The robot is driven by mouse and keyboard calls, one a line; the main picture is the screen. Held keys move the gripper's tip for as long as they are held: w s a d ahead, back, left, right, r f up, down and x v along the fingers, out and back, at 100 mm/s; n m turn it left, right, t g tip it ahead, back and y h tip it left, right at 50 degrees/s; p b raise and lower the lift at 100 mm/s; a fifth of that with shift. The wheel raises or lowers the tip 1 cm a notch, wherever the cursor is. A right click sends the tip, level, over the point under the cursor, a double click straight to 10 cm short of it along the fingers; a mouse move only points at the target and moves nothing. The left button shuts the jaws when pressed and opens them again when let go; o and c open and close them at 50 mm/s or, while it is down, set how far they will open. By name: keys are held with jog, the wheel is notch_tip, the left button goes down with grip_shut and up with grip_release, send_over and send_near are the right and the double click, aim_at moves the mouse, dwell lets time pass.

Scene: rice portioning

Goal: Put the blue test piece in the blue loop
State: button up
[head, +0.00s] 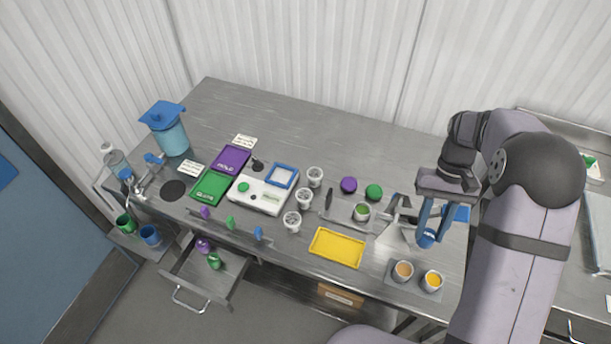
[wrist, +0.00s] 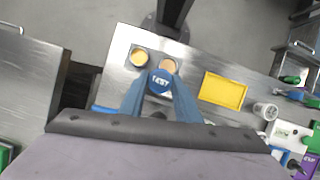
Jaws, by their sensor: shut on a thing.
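My gripper (head: 427,232) is at the right of the bench, shut on the blue test piece (head: 426,239). In the wrist view the piece (wrist: 159,81) sits between the blue fingers, with white lettering "TEST" on its face. It is held above the bench near two small cups. I cannot tell for sure which thing is the blue loop. A small upright blue item (head: 259,233) stands at the front edge of the bench, in line with a green one (head: 230,223) and a purple one (head: 205,212).
A tan-filled cup (head: 403,271) and a yellow-filled cup (head: 432,281) stand just in front of my gripper. A yellow tray (head: 337,248) lies left of them. White cups (head: 303,198) stand beside the scale (head: 254,196). An open drawer (head: 205,272) juts out at front left.

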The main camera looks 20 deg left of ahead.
jog(key=w+a+f+n+t+h+b, duration=0.1)
jog(key=w+a+n+t+h+b, duration=0.15)
jog(key=w+a+n, duration=0.65)
jog(key=w+a+f+n+t+h+b, duration=0.15)
jog(key=a+n+t, duration=0.25)
jog(key=a+n, duration=1.15)
jog(key=a+r+n+t+y+p, duration=0.15)
jog(key=a+n+y, duration=0.45)
jog(key=a+n, duration=1.1)
jog(key=shift+w+a+f+m+t+b, duration=0.1)
jog(key=shift+a+f+m+b, duration=0.4)
jog(key=shift+f, duration=0.9)
jog(key=shift+w+a+f+m+t+b, duration=0.15)
jog(key=shift+a+f+m, duration=0.45)
jog(key=shift+f+m, duration=0.6)
jog(key=shift+w+a+f+m+t+b, duration=0.1)
jog(key=shift+a+f+m+b, duration=0.35)
jog(key=shift+f, duration=1.1)
jog(key=shift+a+f, duration=0.15)
jog(key=shift+f, duration=0.45)
